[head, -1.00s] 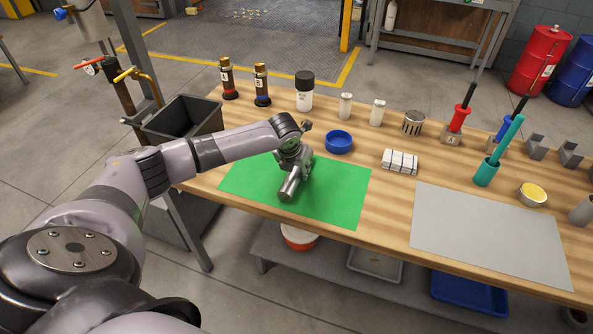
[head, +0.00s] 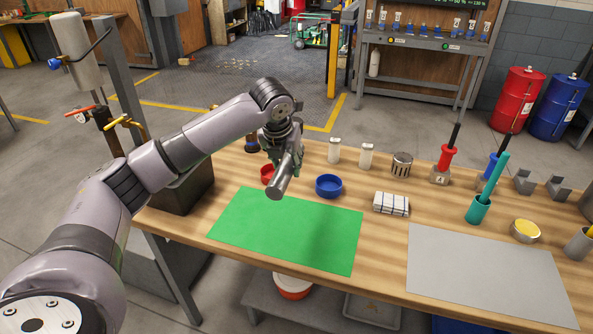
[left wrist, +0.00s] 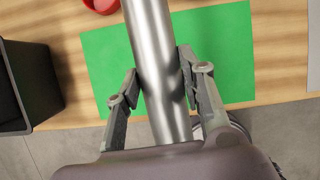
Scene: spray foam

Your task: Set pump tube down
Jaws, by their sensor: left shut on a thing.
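The pump tube (left wrist: 157,70), a shiny metal cylinder, runs between the fingers of my left gripper (left wrist: 158,85) in the left wrist view. My left gripper (head: 283,152) is shut on it. In the head view the tube (head: 284,178) tilts toward me, above the back of the green mat (head: 285,235). The mat also lies below the tube in the left wrist view (left wrist: 225,55) and looks bare where it shows. My right gripper is in neither view.
A blue dish (head: 329,186) and a red dish (head: 266,173) are close to the tube. A folded checked cloth (head: 391,204) and a grey mat (head: 485,270) lie to the right. A dark bin (head: 180,190) stands off the table's left end. Several containers line the back.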

